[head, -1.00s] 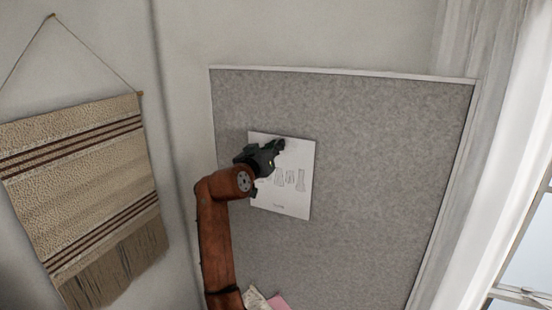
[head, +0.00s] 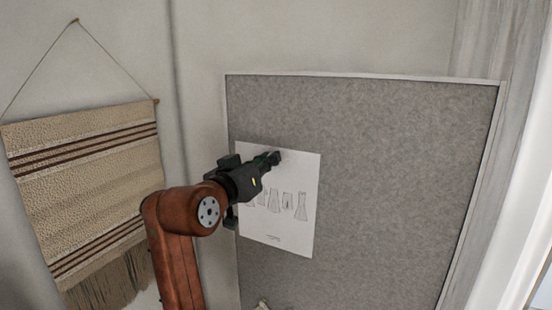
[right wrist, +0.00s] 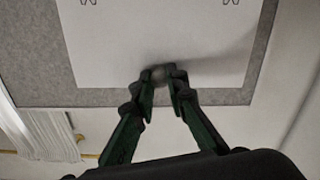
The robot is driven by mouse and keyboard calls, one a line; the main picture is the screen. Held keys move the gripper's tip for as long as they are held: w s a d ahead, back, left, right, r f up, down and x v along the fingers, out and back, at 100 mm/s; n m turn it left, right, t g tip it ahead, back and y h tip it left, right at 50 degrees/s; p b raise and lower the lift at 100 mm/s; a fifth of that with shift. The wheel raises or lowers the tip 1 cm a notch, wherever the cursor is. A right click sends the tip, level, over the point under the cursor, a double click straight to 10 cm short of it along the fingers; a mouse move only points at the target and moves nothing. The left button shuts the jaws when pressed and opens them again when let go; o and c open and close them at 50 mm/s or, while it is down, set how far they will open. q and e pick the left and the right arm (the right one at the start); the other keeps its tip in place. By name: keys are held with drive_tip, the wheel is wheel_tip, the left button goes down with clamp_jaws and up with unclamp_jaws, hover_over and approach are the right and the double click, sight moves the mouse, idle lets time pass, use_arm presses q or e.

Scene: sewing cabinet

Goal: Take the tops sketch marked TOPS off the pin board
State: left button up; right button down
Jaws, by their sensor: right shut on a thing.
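A white sketch sheet (head: 276,225) with a row of garment drawings is in front of the pin board (head: 400,190), at its left side. Its small label at the bottom is too small to read. My right gripper (head: 274,158) is at the sheet's upper edge, with its fingers close together. In the right wrist view the fingertips (right wrist: 160,74) close around a small round grey knob at the sheet's edge (right wrist: 190,60). The sheet seems to stand off the board, though the gap is hard to see. My left gripper is not in view.
A woven wall hanging (head: 85,170) hangs on the wall at left. A pale curtain (head: 495,60) and the window side are at right. The rest of the board is bare, apart from a small pale item (head: 263,305) low down.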

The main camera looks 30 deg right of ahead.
drive_tip(key=shift+s+a, duration=0.5)
drive_tip(key=shift+a, duration=0.1)
drive_tip(key=v, duration=1)
idle(0.6)
